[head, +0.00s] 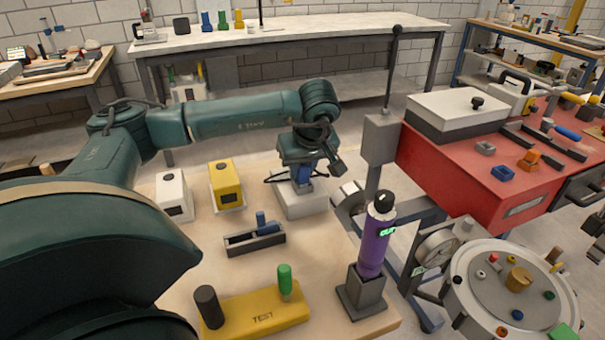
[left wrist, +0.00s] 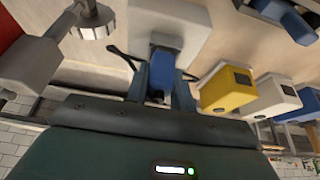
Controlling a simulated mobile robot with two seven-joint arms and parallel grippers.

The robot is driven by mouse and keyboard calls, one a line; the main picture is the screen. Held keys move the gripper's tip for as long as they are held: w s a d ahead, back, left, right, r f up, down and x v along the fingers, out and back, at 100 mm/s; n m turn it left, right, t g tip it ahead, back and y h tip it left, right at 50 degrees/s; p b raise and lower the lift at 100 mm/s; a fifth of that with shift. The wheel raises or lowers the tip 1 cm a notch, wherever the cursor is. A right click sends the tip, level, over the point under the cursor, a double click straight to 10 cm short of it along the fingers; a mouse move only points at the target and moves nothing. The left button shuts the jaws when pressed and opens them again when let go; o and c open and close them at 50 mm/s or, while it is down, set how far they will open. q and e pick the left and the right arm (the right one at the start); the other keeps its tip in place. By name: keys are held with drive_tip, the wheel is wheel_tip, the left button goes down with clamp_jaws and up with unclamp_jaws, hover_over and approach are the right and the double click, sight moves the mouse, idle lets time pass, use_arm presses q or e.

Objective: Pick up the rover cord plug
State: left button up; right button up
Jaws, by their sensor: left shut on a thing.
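My left gripper (head: 303,165) is over a pale grey block (head: 302,204) on the near table. It is shut on a blue plug (head: 305,185), which I take to be the rover cord plug. In the left wrist view the plug (left wrist: 162,72) sits between the two fingers, its end against the pale block (left wrist: 170,25). Thin black pieces, perhaps its cord, show on either side. I cannot tell whether the plug is seated in the block or lifted clear. My right gripper is not in view.
White (head: 174,196) and yellow (head: 226,185) boxes stand left of the pale block. A grey tray (head: 254,241) holds another blue piece. A red bench (head: 455,180) is at right.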

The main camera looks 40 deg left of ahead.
use_arm(q)
clamp_jaws()
